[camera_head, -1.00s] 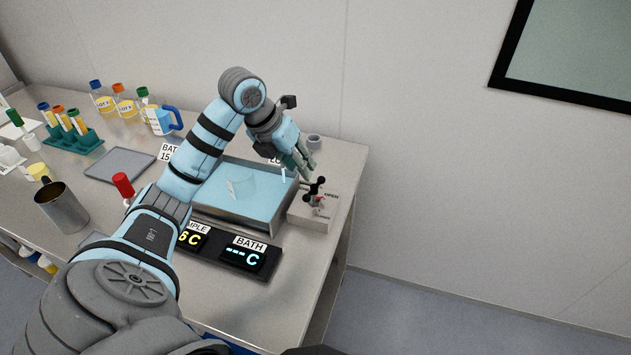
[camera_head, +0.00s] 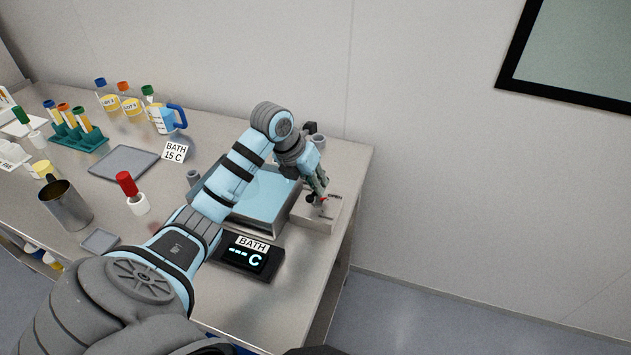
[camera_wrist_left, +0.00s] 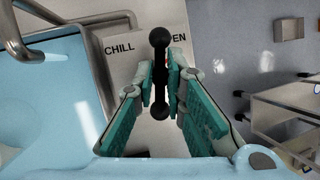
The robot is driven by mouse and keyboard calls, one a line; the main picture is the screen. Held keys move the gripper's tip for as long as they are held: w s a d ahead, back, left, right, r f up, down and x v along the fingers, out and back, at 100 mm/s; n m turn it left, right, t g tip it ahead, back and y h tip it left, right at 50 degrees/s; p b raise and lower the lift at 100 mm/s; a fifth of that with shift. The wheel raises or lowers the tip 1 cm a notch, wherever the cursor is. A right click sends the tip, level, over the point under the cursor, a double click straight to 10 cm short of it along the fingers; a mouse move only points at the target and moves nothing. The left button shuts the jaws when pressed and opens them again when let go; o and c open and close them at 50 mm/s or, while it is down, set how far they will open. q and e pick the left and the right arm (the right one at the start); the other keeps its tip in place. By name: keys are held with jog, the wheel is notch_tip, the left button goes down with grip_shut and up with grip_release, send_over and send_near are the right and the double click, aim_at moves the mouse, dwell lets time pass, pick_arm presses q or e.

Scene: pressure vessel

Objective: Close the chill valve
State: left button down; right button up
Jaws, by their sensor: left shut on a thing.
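The chill valve has a grey box (camera_head: 312,221) at the right end of the table, beside the blue bath. Its black bar handle with ball ends (camera_wrist_left: 160,75) shows in the left wrist view, over a plate with the words CHILL and, partly covered, OPEN. My left gripper (camera_head: 318,197) is at the top of the box in the head view. In the left wrist view its green-padded fingers (camera_wrist_left: 163,88) stand on both sides of the handle, shut on it. The pointer is mostly hidden; only a bit of red shows. My right gripper is not in view.
The blue bath (camera_head: 269,207) lies left of the valve, partly behind my arm. A BATH display (camera_head: 248,256) reading dashes and C sits in front. A red-capped bottle (camera_head: 130,191) and a metal beaker (camera_head: 65,205) stand further left. The table's right edge is close.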

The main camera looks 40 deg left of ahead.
pick_arm(q)
jog(key=shift+a+m, duration=0.1)
jog(key=shift+m, duration=0.3)
jog(key=shift+w+m+h+b, duration=0.1)
jog(key=shift+m+h+b, duration=0.25)
jog(key=shift+m, duration=0.25)
jog(key=m+g+h, duration=0.1)
jog(key=m, duration=0.2)
jog(key=m+g+h+b, duration=0.1)
jog(key=m, duration=0.2)
jog(key=shift+w, duration=0.2)
jog(key=m+g, duration=0.1)
jog(key=m, duration=0.1)
jog(key=shift+r+m+h+b, duration=0.1)
jog(key=shift+m+h+b, duration=0.15)
jog(key=shift+m+b, duration=0.15)
jog(key=shift+w+m+g, duration=0.1)
jog(key=shift+m+g, duration=0.5)
jog(key=shift+m, duration=0.6)
jog(key=shift+m+g+b, duration=0.35)
jog(key=shift+m+g, duration=0.15)
jog(key=shift+m, duration=0.8)
